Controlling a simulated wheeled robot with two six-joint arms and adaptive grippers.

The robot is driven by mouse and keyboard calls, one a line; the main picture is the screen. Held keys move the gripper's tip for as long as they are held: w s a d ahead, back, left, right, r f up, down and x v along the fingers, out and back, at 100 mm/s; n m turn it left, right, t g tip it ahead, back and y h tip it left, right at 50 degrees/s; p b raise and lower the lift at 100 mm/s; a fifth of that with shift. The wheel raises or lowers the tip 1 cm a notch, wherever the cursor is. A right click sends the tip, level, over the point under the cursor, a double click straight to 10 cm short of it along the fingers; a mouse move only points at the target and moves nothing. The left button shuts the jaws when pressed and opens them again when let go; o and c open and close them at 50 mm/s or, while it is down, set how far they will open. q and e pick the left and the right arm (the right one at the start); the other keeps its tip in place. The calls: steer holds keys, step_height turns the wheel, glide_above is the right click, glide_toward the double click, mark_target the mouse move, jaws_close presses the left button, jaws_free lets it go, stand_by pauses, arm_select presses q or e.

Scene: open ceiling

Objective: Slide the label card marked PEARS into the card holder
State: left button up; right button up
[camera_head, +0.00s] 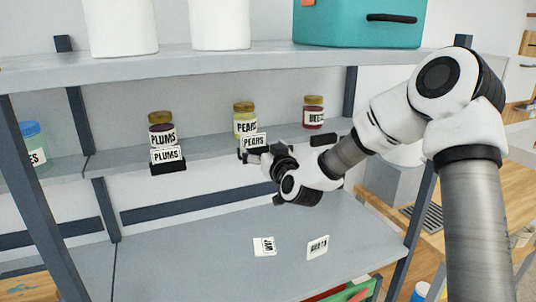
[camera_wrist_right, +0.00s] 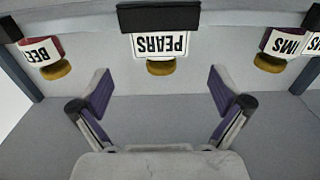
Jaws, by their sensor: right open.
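The PEARS card (camera_head: 255,140) stands upright at the front edge of the middle shelf, before a yellow-green jar (camera_head: 244,121) labelled PEARS. In the right wrist view, which is upside down, the card (camera_wrist_right: 160,45) meets the black card holder (camera_wrist_right: 158,18) along its lower edge and looks seated in it. In the head view my right gripper (camera_head: 264,156) is just in front and partly hides the holder. In the right wrist view its two fingers (camera_wrist_right: 160,92) are wide apart, with nothing between them; the card is beyond the tips. My left gripper is not in view.
A PLUMS card (camera_head: 166,155) stands in its holder (camera_head: 168,167) before a plums jar. A BEETS jar (camera_head: 313,112) is to the right, its holder (camera_head: 324,139) below. Two loose cards, one reading BEETS (camera_head: 318,247) and another (camera_head: 264,246), lie on the lower shelf (camera_head: 200,255).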

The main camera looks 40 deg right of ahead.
steer(key=v, duration=0.5)
steer(key=shift+w, duration=0.1)
stand_by(0.3)
